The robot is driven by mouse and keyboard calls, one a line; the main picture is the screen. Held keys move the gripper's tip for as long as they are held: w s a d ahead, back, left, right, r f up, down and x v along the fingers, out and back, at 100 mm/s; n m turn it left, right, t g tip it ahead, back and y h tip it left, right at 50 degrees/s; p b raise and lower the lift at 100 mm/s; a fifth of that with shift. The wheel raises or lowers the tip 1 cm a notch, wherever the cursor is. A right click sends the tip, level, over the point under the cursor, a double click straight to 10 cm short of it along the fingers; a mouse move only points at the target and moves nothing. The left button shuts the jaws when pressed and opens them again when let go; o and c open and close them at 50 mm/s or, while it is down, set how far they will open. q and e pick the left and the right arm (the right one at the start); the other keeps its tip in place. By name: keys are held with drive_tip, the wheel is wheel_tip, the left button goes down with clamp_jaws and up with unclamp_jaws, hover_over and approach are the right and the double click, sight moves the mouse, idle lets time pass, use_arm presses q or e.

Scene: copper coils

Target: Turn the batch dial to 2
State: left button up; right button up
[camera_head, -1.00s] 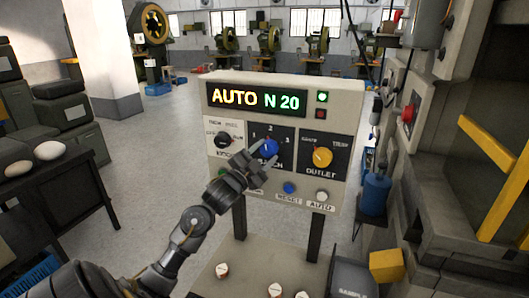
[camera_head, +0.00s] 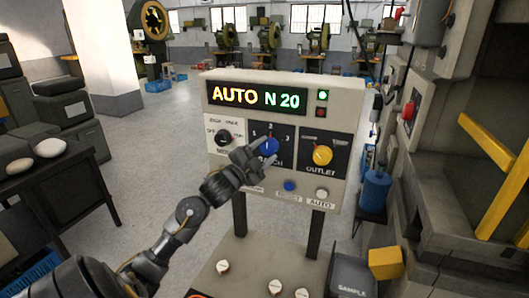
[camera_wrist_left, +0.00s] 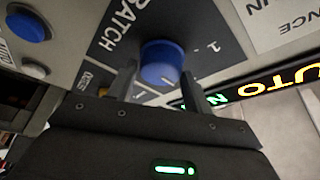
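The batch dial is a blue knob (camera_head: 269,146) on a dark plate in the middle of the control panel (camera_head: 342,108). My left gripper (camera_head: 262,153) is at the dial, partly covering its plate. In the left wrist view the blue knob (camera_wrist_left: 161,62) shows between the two spread fingers (camera_wrist_left: 160,85), which are on either side of it. I cannot tell whether they touch it. The "1" mark shows near the knob in the wrist view; the dial's pointer direction is not clear. My right gripper is not in view.
The display (camera_head: 257,98) reads "AUTO N 20". A black mode knob (camera_head: 223,138) is left of the dial and a yellow outlet knob (camera_head: 322,155) right. Blue (camera_head: 289,186) and white (camera_head: 321,193) buttons sit below. A blue bottle (camera_head: 376,190) stands to the right.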

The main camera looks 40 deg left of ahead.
use_arm(q)
drive_tip(key=o, duration=0.4)
drive_tip(key=shift+c, duration=0.2)
drive_tip(key=shift+s+f, duration=0.15)
drive_tip(key=shift+s, duration=0.15)
drive_tip(key=s+f+b, duration=0.1)
drive_tip(key=s+b, duration=0.2)
drive_tip(key=s, duration=0.7)
drive_tip(key=shift+f+b, duration=0.35)
drive_tip(key=shift+b, duration=0.05)
